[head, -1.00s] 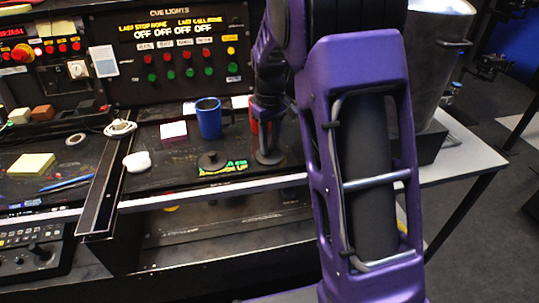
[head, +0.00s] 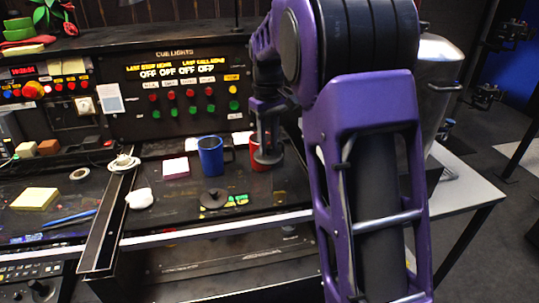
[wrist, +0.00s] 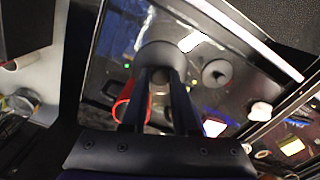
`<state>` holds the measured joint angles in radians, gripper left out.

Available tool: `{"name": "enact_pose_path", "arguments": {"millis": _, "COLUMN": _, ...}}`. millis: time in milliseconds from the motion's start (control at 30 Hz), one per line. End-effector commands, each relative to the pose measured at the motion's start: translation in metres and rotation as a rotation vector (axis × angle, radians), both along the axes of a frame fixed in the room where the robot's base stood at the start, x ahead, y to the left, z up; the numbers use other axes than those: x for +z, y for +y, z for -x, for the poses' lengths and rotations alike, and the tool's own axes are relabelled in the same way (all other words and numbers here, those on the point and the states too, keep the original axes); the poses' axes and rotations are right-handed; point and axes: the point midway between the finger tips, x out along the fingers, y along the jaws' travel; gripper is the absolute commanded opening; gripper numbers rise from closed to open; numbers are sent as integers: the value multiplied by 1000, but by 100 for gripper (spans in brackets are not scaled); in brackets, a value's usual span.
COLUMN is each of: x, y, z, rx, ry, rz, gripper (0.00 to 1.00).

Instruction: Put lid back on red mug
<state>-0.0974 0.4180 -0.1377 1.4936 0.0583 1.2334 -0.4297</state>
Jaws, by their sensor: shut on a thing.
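My gripper (head: 267,146) is shut on a dark grey round lid (head: 268,158) and holds it above the desk, in front of the red mug (head: 254,152) in the head view. The lid (wrist: 160,56) also shows between my fingertips in the wrist view. The red mug (wrist: 127,98) appears left of my fingers there and is partly hidden by them. In the head view the lid and gripper hide the mug's right side. The lid is beside the mug in view; the gap between them is unclear.
A blue mug (head: 211,156) stands just left of the red mug. A second dark disc with a knob (head: 213,197) lies on the desk in front. A white object (head: 140,198), pink notes (head: 176,168) and a cue panel (head: 185,85) are nearby.

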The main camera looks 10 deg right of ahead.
Motion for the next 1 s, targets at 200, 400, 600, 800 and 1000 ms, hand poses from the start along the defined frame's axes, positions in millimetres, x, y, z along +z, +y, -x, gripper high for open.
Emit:
{"name": "enact_pose_path", "arguments": {"millis": 200, "x": 34, "y": -3, "z": -51, "rx": -27, "ry": 0, "rz": 1, "gripper": 0}}
{"name": "enact_pose_path", "arguments": {"millis": 400, "x": 54, "y": -4, "z": -90, "rx": -46, "ry": 0, "rz": 1, "gripper": 0}}
{"name": "enact_pose_path", "arguments": {"millis": 600, "x": 63, "y": -4, "z": -110, "rx": -56, "ry": 0, "rz": 0, "gripper": 0}}
{"name": "enact_pose_path", "arguments": {"millis": 800, "x": 62, "y": -4, "z": -116, "rx": -59, "ry": 1, "rz": -2, "gripper": 0}}
{"name": "enact_pose_path", "arguments": {"millis": 1000, "x": 49, "y": -4, "z": -116, "rx": -59, "ry": 3, "rz": -1, "gripper": 0}}
